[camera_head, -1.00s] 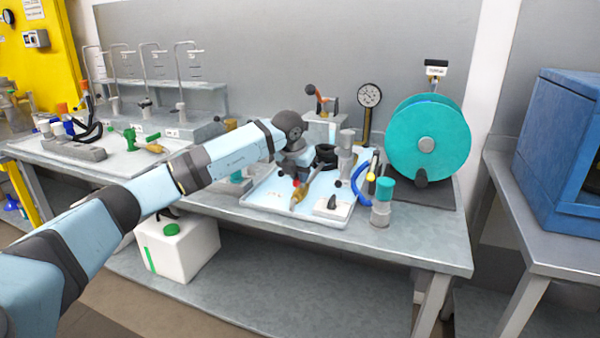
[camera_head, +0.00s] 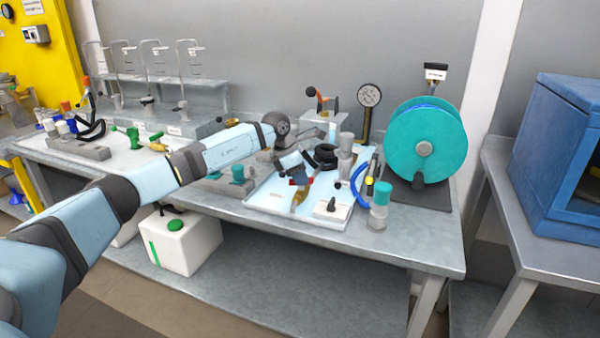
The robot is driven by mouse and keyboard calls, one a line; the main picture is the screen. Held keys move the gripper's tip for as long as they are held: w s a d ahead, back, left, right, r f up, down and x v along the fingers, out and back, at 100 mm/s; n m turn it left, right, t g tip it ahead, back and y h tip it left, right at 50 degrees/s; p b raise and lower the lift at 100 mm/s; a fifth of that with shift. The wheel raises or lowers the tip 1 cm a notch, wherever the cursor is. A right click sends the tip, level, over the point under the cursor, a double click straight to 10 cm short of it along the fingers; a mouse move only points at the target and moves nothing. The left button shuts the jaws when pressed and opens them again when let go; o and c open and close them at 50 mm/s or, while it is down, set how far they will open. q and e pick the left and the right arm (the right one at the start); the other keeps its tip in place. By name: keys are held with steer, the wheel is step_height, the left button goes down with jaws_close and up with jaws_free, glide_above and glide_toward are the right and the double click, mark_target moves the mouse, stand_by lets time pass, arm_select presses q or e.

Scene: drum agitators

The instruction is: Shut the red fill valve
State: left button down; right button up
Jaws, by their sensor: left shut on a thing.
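The red fill valve (camera_head: 293,183) shows as a small patch of red at the tip of my left gripper, above a brass fitting (camera_head: 299,197) on the white tray (camera_head: 270,200). My left gripper (camera_head: 300,179) reaches down from the left over the tray, tilted with its tip to the lower right. It is shut on the red valve's handle; the fingers hide most of the handle, so its exact angle cannot be told. My right gripper is out of view.
A black coil (camera_head: 325,155), a grey upright fitting (camera_head: 345,150), a blue hose (camera_head: 357,185) and a white block with a black knob (camera_head: 332,209) stand close on the right. A teal reel (camera_head: 425,140) stands further right. The bench's front strip is clear.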

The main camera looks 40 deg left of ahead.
arm_select(q)
steer(key=m, duration=0.2)
steer(key=shift+w+r+m+g+h, duration=0.1)
steer(key=shift+m+g+h, duration=0.3)
steer(key=shift+m+g+p, duration=0.3)
steer(key=shift+m+g, duration=0.3)
steer(key=shift+m, duration=1)
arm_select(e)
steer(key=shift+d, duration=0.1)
arm_select(q)
steer(key=shift+m, duration=0.3)
steer(key=c, duration=1.1)
jaws_free()
steer(key=shift+c, duration=0.2)
steer(key=p+v, duration=0.1)
steer(key=v, duration=1.2)
steer(key=shift+a+r, duration=0.3)
steer(key=shift+a, duration=0.1)
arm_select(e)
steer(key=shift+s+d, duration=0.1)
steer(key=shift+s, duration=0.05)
arm_select(q)
steer(key=shift+w, duration=0.1)
